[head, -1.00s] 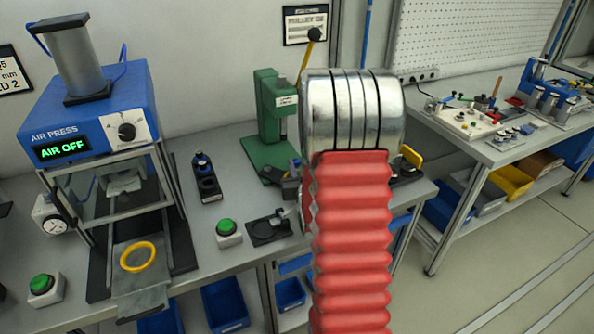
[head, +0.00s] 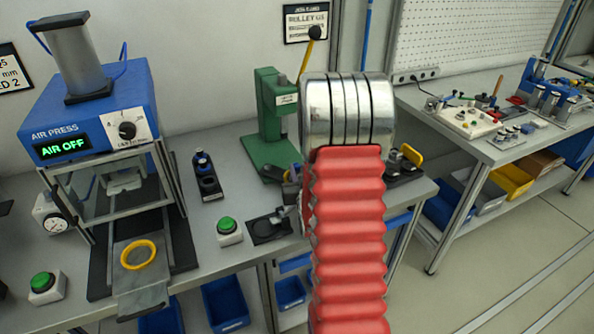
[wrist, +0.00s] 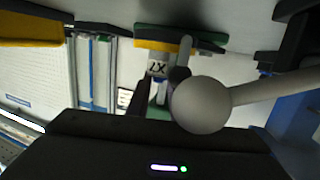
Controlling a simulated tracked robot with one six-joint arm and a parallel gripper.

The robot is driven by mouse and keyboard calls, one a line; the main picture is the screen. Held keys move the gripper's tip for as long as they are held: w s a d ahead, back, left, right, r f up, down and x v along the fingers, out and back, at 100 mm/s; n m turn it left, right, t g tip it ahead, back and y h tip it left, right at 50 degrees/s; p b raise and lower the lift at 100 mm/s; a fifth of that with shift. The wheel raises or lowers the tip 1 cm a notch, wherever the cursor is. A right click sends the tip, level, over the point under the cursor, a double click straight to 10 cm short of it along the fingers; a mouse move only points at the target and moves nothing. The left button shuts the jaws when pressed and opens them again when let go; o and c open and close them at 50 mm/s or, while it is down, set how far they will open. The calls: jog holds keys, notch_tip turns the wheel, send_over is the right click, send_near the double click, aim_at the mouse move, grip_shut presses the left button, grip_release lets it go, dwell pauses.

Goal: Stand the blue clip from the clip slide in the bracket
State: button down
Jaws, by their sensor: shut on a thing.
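My gripper (wrist: 162,92) shows in the wrist view as dark fingers beyond its black body. It is shut on a small dark bluish piece (wrist: 179,74), which seems to be the blue clip. A large grey ball on a rod (wrist: 201,104) covers part of it. In the head view my red-sleeved arm hides most of the gripper and the clip. I cannot make out the clip slide or the bracket for sure. A low black fixture with a grey part (head: 268,229) lies on the bench just left of my arm.
The blue air press (head: 95,110) stands left, reading AIR OFF, with a yellow ring (head: 138,255) on its plate. A green hand press (head: 275,120) stands behind my arm.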

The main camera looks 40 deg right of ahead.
jog(key=c, duration=1.6)
grip_release()
jog(key=shift+f, duration=0.15)
jog(key=shift+o, duration=0.2)
